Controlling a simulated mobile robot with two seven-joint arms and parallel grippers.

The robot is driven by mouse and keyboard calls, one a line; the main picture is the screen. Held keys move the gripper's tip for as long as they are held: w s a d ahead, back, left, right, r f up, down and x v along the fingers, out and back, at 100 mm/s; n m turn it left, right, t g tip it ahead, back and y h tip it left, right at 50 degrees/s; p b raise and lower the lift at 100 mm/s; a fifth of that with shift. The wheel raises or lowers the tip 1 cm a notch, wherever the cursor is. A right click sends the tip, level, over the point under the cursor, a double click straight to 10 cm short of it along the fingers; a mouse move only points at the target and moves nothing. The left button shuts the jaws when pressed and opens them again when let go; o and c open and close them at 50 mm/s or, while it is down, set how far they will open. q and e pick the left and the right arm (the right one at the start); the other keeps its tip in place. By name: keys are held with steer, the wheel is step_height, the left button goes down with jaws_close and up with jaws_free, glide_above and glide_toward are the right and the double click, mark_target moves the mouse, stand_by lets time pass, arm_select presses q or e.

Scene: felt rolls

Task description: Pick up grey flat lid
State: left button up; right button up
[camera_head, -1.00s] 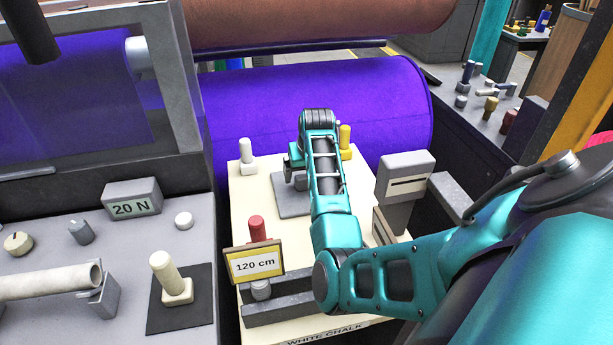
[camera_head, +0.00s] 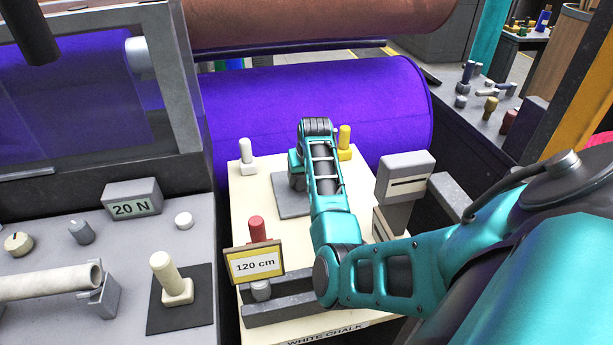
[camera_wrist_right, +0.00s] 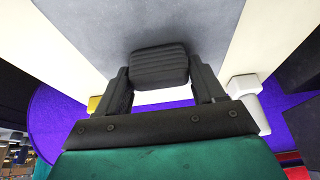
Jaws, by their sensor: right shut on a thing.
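The grey flat lid (camera_head: 288,201) lies as a flat grey plate on the cream board, partly hidden by my right arm. In the right wrist view its grey surface (camera_wrist_right: 130,22) fills the top middle. My right gripper (camera_wrist_right: 158,74) is over it, with its two dark fingers on either side of a dark ribbed block that looks like the lid's grip. The gripper is shut on it. In the head view my right gripper (camera_head: 296,172) is mostly hidden by its own wrist. I cannot see clear space under the lid. My left gripper is not in view.
On the cream board (camera_head: 240,207) stand a white peg (camera_head: 247,158), a yellow peg (camera_head: 345,143), a red peg (camera_head: 257,229) and a 120 cm sign (camera_head: 255,263). A grey slotted post (camera_head: 404,177) is at right. A purple roll (camera_head: 330,95) lies behind.

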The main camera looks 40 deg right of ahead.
steer(key=c, duration=0.4)
step_height(320, 180, up, 10)
steer(key=shift+r, duration=0.1)
stand_by(0.4)
